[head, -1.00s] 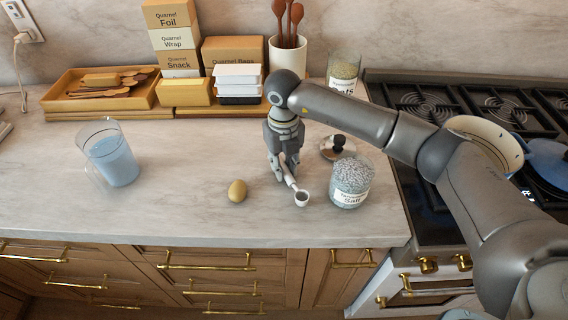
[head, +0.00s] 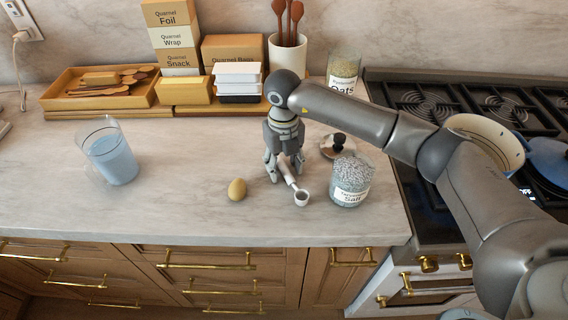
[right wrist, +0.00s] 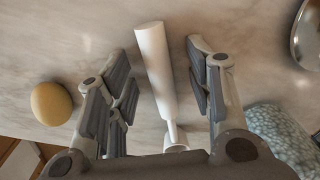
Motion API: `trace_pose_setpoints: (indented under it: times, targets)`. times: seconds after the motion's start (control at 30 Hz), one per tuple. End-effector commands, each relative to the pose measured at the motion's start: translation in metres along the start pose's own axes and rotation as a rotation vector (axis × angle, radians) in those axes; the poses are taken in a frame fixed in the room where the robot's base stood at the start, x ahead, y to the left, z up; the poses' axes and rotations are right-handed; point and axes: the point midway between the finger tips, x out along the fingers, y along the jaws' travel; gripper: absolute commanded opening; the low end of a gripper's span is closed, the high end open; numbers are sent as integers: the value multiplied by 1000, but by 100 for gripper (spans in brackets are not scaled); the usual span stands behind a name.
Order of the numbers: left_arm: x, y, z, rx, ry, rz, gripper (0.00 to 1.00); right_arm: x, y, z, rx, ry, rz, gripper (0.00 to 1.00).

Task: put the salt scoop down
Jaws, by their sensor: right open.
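The salt scoop (head: 300,196) lies on the marble counter, its white handle angled up-left toward my right gripper (head: 284,172). In the right wrist view the scoop's handle (right wrist: 155,70) lies between the two spread fingers of my right gripper (right wrist: 160,90), with a gap on each side. The scoop's small cup is partly hidden by the gripper's body in that view. The salt jar (head: 351,181) stands open just right of the scoop. A metal lid with a dark knob (head: 338,147) lies behind the jar. My left gripper is not in view.
An egg-like yellow object (head: 237,189) lies left of the scoop. A glass of blue liquid (head: 112,157) stands farther left. Boxes, a wooden tray (head: 62,101), a utensil crock (head: 288,58) and an oats jar (head: 343,70) line the back. The stove (head: 430,115) is at right.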

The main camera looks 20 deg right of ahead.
Motion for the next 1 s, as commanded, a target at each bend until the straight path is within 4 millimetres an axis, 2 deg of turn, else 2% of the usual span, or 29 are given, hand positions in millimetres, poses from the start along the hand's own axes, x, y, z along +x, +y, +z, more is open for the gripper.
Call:
trace_pose_setpoints:
  times: [0.17,0.27,0.7,0.83,1.0]
  targets:
    - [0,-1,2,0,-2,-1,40,-3,0,0,0,-1,0,48]
    - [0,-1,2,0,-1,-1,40,-12,0,1,0,-3,0,48]
    - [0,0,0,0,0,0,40,-99,0,1,0,-4,0,48]
    - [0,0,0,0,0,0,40,-114,0,1,0,-3,0,48]
    - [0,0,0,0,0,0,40,-120,0,0,0,1,0,48]
